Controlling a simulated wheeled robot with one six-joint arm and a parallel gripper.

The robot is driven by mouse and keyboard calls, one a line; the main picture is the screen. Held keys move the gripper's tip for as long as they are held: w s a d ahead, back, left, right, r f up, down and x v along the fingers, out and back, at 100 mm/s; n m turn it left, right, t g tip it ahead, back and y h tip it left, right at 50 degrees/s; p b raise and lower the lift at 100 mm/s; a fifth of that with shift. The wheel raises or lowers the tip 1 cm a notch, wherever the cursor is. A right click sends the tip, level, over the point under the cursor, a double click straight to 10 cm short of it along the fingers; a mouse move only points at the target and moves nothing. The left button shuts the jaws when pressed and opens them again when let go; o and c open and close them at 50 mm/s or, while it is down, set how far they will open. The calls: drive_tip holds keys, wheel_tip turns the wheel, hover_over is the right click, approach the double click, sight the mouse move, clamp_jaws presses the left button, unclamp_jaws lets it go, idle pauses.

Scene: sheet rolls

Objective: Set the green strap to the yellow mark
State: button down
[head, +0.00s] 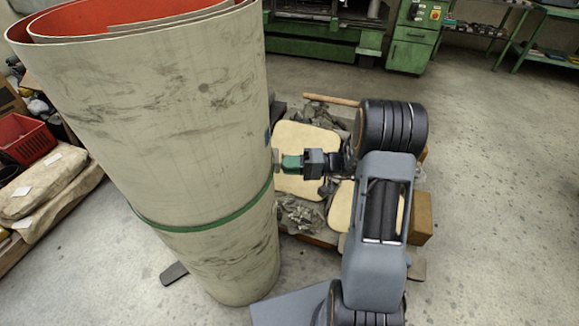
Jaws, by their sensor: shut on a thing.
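A tall beige sheet roll (170,130) with a red inner face stands upright on the left. The green strap (205,228) runs around it low down, rising toward the roll's right edge. No yellow mark shows on the visible side of the roll.
A pallet with pale cushion-like pads (309,146) and grey scrap (300,214) lies behind my arm. A red crate (25,140) and pale sacks (40,190) are at the left. A green cabinet (412,40) stands at the back. The floor at right is clear.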

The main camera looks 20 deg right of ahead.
drive_tip(key=c, duration=1.1)
unclamp_jaws()
drive_tip(key=shift+o, duration=0.2)
drive_tip(key=v, duration=1.4)
drive_tip(key=shift+w+f, duration=0.1)
